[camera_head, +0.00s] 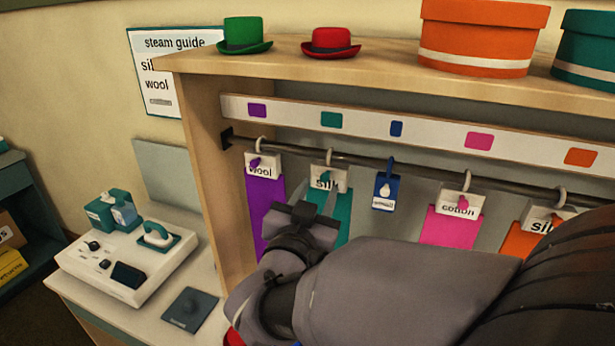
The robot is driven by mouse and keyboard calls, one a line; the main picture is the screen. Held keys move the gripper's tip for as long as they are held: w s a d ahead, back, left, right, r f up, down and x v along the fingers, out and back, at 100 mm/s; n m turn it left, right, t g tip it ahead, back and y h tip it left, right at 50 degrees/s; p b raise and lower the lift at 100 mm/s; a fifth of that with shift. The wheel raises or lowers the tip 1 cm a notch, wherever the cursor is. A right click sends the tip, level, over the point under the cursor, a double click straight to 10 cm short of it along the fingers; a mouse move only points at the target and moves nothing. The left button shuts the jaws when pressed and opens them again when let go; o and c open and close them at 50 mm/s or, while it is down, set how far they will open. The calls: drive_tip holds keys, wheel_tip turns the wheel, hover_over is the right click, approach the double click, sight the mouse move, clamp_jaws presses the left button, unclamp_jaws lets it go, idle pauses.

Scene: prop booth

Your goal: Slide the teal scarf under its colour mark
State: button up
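The teal scarf (344,212) hangs from a white clip labelled "silk" (328,178) on the dark rail (300,152). Its hook is roughly below the teal mark (331,120) on the white strip (365,122). My gripper (322,197) is at the scarf's top, just below the clip, and covers part of the scarf. Its fingers show as grey prongs there, but I cannot tell whether they grip the clip or scarf.
A purple scarf (262,215) hangs to the left. A blue tag (386,190), a pink scarf (452,226) and an orange scarf (521,240) hang to the right. Wooden side panel (205,160) bounds the rail. A white steamer console (130,265) stands lower left.

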drive_tip(key=v, duration=1.3)
drive_tip(key=shift+s, duration=0.15)
drive_tip(key=w+f+g+y+b, duration=0.3)
drive_tip(key=w+y+b, duration=0.1)
drive_tip(key=y, duration=0.4)
drive_tip(key=s+d+f+g+b, duration=0.1)
drive_tip(key=s+d+f+g, duration=0.3)
drive_tip(key=s+d+f, duration=0.2)
drive_tip(key=s+d+f+g+h+b, duration=0.1)
drive_tip(key=s+d+f+g, duration=0.3)
drive_tip(key=s, duration=0.6)
wheel_tip(320, 180, down, 2)
drive_tip(key=shift+s+d+f+g, duration=0.2)
drive_tip(key=shift+d+g, duration=0.1)
drive_tip(key=shift+d, duration=0.9)
